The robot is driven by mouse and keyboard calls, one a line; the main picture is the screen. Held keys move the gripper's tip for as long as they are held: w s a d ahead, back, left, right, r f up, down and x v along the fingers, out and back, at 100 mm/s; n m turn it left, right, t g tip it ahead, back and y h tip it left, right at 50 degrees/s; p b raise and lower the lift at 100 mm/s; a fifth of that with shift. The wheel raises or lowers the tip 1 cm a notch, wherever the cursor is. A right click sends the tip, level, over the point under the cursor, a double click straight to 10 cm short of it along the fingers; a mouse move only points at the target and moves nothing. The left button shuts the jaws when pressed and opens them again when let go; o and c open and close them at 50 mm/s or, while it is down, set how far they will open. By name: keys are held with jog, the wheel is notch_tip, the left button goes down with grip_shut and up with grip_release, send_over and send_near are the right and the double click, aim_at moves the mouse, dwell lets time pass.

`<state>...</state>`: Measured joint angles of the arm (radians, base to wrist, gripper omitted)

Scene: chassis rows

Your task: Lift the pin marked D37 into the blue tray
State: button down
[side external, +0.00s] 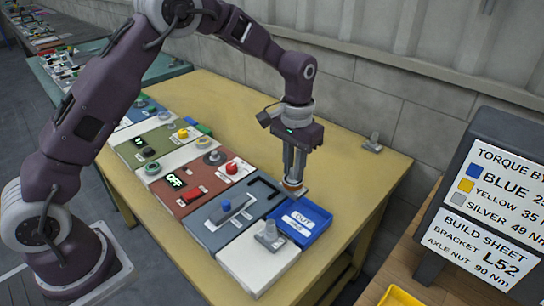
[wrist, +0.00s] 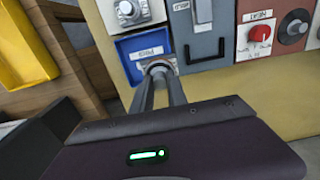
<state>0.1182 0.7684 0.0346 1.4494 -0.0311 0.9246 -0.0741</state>
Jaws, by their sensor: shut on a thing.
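My gripper (side external: 293,180) points down above the table, just behind the blue tray (side external: 321,222). It is shut on a small round grey piece with an orange-brown band (side external: 293,184), likely the pin; no D37 mark is readable. In the wrist view my fingertips (wrist: 160,72) close around a grey round piece (wrist: 159,66) at the tray's near edge. The blue tray (wrist: 122,48) has white labels inside or on it, too small to read surely. A flat grey plate shows at the held piece; whether it is joined to the piece I cannot tell.
A sign board (side external: 490,190) stands right. The yellow tabletop behind is mostly clear.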

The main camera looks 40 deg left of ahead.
aim_at(302, 194)
jog(key=d, duration=0.3)
jog(key=shift+s+d, duration=0.15)
jog(key=shift+f, duration=4.55)
jog(key=c, duration=1.2)
grip_release()
jog(key=shift+c, duration=0.2)
jog(key=shift+r, duration=0.1)
notch_tip(302, 194, up, 7)
jog(key=shift+f, duration=0.1)
